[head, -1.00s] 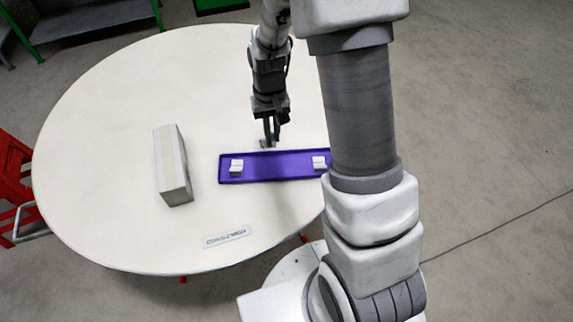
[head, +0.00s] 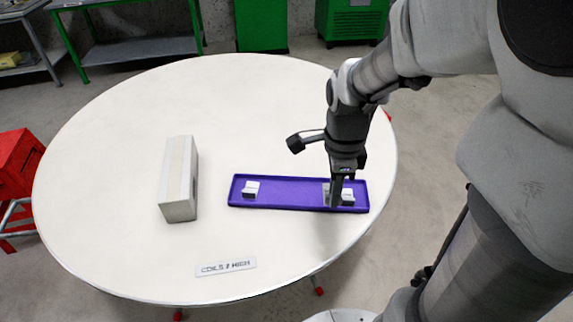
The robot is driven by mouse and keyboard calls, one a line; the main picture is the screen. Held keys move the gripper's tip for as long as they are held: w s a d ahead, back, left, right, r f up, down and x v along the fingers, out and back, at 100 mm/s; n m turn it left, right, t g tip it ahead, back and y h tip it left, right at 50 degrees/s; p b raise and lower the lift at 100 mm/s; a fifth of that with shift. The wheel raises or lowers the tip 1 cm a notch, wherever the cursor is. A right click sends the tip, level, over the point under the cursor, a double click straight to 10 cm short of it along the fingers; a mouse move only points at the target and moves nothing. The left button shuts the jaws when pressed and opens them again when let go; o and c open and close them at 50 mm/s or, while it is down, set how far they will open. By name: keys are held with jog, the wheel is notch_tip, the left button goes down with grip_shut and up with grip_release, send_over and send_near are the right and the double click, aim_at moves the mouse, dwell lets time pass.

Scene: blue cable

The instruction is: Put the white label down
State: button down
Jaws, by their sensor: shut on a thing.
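My gripper (head: 336,202) points down over the right end of the purple tray. It is shut on the white label (head: 326,188), a small pale piece mostly hidden by the fingers. A small white block (head: 348,197) sits in the tray just right of the fingertips, partly covered by them. I cannot tell whether the label touches the block or the tray floor. Another small white block (head: 251,188) sits in the tray's left end.
The purple tray (head: 290,205) lies on the round cream table (head: 110,200). A long pale box (head: 178,180) stands left of it. A flat printed plate (head: 226,267) lies near the front edge. The tray's middle and the table's back are clear.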

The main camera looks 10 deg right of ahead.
jog(key=shift+s+f, duration=0.1)
jog(key=shift+f, duration=0.1)
jog(key=shift+w+a+f+m, duration=0.1)
jog(key=shift+w+f+m, duration=0.1)
jog(key=shift+w+m, duration=0.1)
jog(key=b, duration=0.3)
send_over(299, 202)
notch_tip(299, 202, down, 6)
jog(key=shift+f, duration=0.2)
jog(key=shift+w+f+b, duration=0.1)
jog(key=shift+f+b, duration=0.95)
jog(key=shift+f, duration=0.9)
jog(key=shift+f, duration=0.1)
jog(key=shift+f, duration=0.15)
jog(key=c, duration=1.2)
grip_release()
